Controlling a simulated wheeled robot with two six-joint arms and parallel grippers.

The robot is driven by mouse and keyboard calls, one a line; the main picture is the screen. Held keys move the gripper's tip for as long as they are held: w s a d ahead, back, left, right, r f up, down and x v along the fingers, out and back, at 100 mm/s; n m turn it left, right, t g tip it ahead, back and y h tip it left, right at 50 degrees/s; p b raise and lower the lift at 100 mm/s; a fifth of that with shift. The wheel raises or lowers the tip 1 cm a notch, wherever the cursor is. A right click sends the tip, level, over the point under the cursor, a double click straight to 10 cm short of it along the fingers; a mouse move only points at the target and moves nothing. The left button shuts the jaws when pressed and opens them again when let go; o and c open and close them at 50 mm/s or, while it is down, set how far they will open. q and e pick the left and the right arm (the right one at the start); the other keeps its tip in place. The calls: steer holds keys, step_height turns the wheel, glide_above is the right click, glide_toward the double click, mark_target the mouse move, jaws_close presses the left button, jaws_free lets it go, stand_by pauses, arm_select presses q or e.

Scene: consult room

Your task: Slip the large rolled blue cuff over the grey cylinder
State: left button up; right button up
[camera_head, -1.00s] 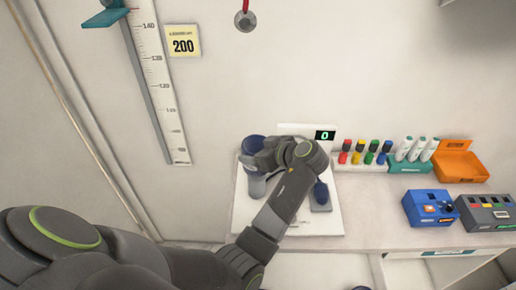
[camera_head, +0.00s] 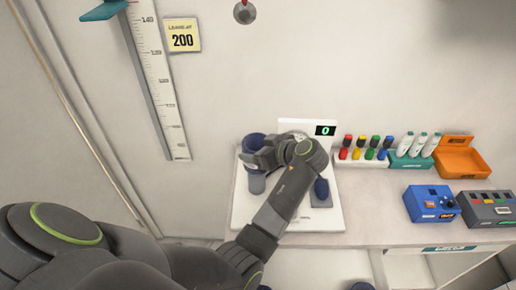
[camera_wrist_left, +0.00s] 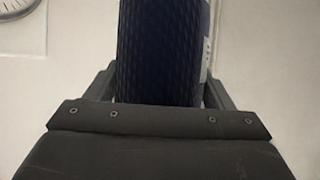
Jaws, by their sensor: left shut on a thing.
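The large rolled blue cuff (camera_head: 254,141) is at the top of the grey cylinder (camera_head: 257,184), which stands on a white board (camera_head: 240,212). My left gripper (camera_head: 262,158) is shut on the cuff from the right. In the left wrist view the cuff (camera_wrist_left: 160,50) fills the space between the fingers, its dark ribbed surface facing the camera. The gripper hides part of the cuff and the cylinder's upper end. I cannot tell whether the cuff is around the cylinder or just above it. My right gripper is not in view.
A dark blue rounded object (camera_head: 321,188) rests on a grey base right of my forearm. A display reading 0 (camera_head: 325,130) stands behind. Coloured bottles (camera_head: 365,148), white bottles (camera_head: 415,146), an orange box (camera_head: 461,158) and a blue device (camera_head: 431,204) are further right.

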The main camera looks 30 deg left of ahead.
mark_target(263, 177)
arm_select(q)
steer(key=shift+f, duration=0.2)
steer(key=shift+f+b, duration=0.3)
steer(key=shift+b, duration=0.15)
steer(key=shift+f, duration=0.25)
steer(key=shift+f+b, duration=0.6)
steer(key=shift+b, duration=0.1)
steer(key=shift+f+b, duration=1.1)
steer(key=shift+f, duration=0.15)
steer(key=shift+f+b, duration=1.55)
steer(key=shift+f, duration=0.25)
steer(key=shift+f+b, duration=1.4)
steer(key=shift+f, duration=0.2)
steer(key=o, duration=1.1)
steer(key=shift+c, duration=0.2)
